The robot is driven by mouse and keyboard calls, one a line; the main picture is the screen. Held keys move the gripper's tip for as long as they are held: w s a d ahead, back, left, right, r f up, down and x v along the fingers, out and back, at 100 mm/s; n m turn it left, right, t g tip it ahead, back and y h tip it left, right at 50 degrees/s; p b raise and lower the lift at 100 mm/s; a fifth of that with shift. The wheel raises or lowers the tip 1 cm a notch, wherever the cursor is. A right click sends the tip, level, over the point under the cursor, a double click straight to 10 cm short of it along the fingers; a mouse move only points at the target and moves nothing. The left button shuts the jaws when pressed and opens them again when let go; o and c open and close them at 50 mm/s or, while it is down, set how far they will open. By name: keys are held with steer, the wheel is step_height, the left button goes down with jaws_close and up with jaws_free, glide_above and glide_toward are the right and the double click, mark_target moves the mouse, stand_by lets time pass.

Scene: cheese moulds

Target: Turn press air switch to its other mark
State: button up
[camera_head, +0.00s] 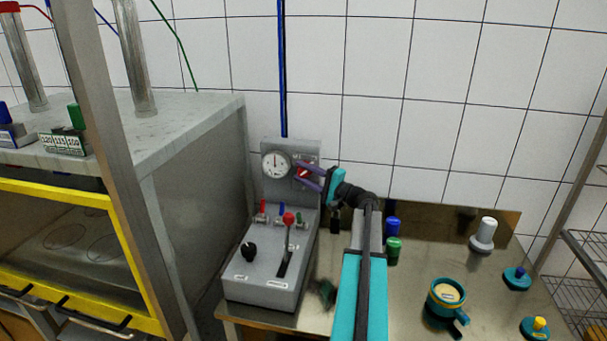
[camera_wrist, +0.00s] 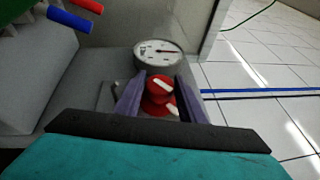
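The press air switch is a red knob (camera_head: 302,172) with a white bar, on the upright grey panel beside the round gauge. In the wrist view the red knob (camera_wrist: 160,84) shows between my two fingers, its white bar tilted. More red with a white mark shows just below it. My gripper (camera_head: 303,173) has purple fingers, spread apart on either side of the knob. In the wrist view my gripper (camera_wrist: 161,78) shows no clear squeeze on the knob; whether a finger touches it is hard to tell. Any marks around the knob are too small or hidden.
The gauge (camera_head: 275,164) is close left of the knob. Below are a red-topped lever (camera_head: 288,218), a black knob (camera_head: 249,251) and small coloured valves on the grey box (camera_head: 262,288). A teal cup (camera_head: 445,297) and several pegs stand on the metal table at right.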

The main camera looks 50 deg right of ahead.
steer(key=c, duration=0.6)
steer(key=shift+o, duration=0.2)
steer(key=shift+g, duration=0.4)
steer(key=n+g, duration=0.1)
steer(key=g, duration=0.2)
steer(key=shift+r+n+h, duration=0.1)
steer(key=shift+n+h, duration=0.3)
steer(key=n+g+h+p, duration=0.1)
steer(key=g, duration=0.2)
steer(key=shift+g, duration=0.4)
steer(key=g+h+p, duration=0.1)
steer(key=g, duration=0.1)
steer(key=n+g+h+p, duration=0.1)
steer(key=g, duration=0.2)
steer(key=shift+w+a+h+p, duration=0.1)
steer(key=shift+h+p, duration=0.2)
steer(key=shift+f+n+g+h, duration=0.2)
steer(key=shift+n+g+h, duration=0.5)
steer(key=shift+g, duration=0.7)
steer(key=shift+s, duration=0.2)
